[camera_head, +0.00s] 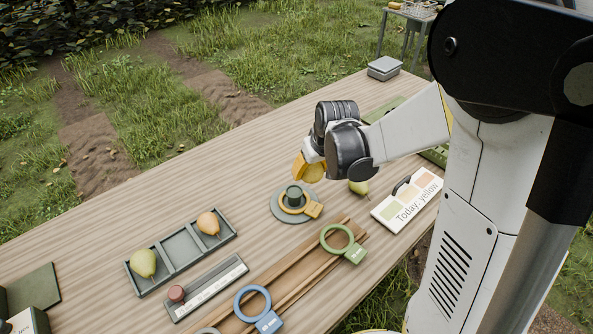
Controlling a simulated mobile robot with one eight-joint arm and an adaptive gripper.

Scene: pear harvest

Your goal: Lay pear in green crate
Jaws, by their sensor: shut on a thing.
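My gripper (311,170) is over the middle of the table, with yellow parts showing at the end of the arm. My dark wrist covers most of its fingers. A yellow-green pear (359,188) shows just below the wrist, its upper part covered. The grip on it is hidden, and I cannot tell whether the pear touches the table. A flat green thing, perhaps the green crate (434,157), shows in part behind my arm at the right. My arm hides most of it.
A grey-green tray (184,248) holds a green pear (143,263) and an orange pear (209,223). A round stand (287,214) with an orange ring, a wooden rack (292,278) with ring gauges, and a "Today: yellow" board (408,199) stand near. A grey box (384,68) is at the far end.

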